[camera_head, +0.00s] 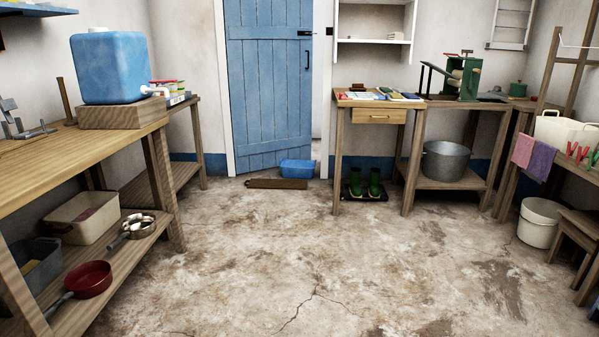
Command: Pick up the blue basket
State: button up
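A small blue basket (297,168) sits on the floor at the back of the room, in front of the lower right part of the blue plank door (270,90). It looks upright; its inside is too small to make out. A brown wooden board or mat (277,184) lies on the floor just in front of it. My gripper is not in this view.
Wooden benches stand along the left (95,150) and the back right (418,104). Green boots (365,186) stand on a dark tray right of the basket. A white bucket (540,221) and stool (577,228) are at right. The middle floor (310,260) is clear.

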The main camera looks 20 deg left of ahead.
aim_at(290, 168)
jog(key=i+j+u, duration=0.35)
jog(key=i, duration=0.55)
jog(key=i+u, duration=0.35)
jog(key=i, duration=2.95)
jog(key=i+z, duration=0.1)
jog(key=i, duration=0.45)
jog(key=i+j, duration=0.15)
jog(key=i, duration=0.35)
jog(key=i+j+z, duration=0.15)
jog(key=i, duration=0.4)
jog(key=i+j, duration=0.1)
jog(key=i, duration=0.45)
jog(key=l+z, duration=0.05)
